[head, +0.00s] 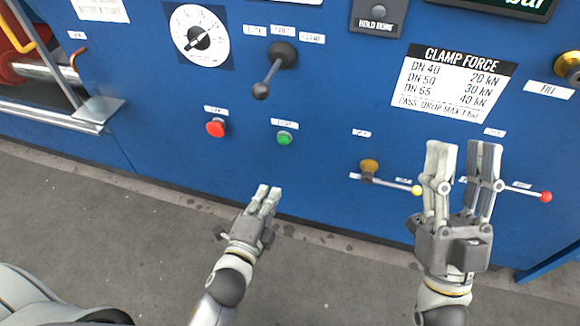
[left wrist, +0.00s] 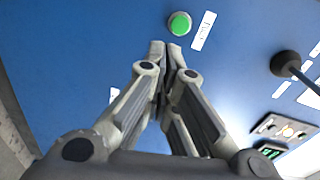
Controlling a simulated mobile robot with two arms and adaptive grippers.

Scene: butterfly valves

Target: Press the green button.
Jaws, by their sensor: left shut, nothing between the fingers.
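The green button (head: 285,138) is a small round push button on the blue panel, with a white label just above it in the head view. In the left wrist view the green button (left wrist: 180,24) shows just beyond my left fingertips. My left gripper (head: 268,190) is shut and empty, below the button in the head view and apart from it. It also shows in the left wrist view (left wrist: 166,46). My right gripper (head: 464,148) is open and empty, in front of the right part of the panel.
A red button (head: 215,128) sits left of the green one. A black lever (head: 272,72) is above it, beside a round dial (head: 198,37). Levers with a yellow knob (head: 417,190) and a red knob (head: 546,197) are near my right gripper. Grey floor (head: 150,220) lies below.

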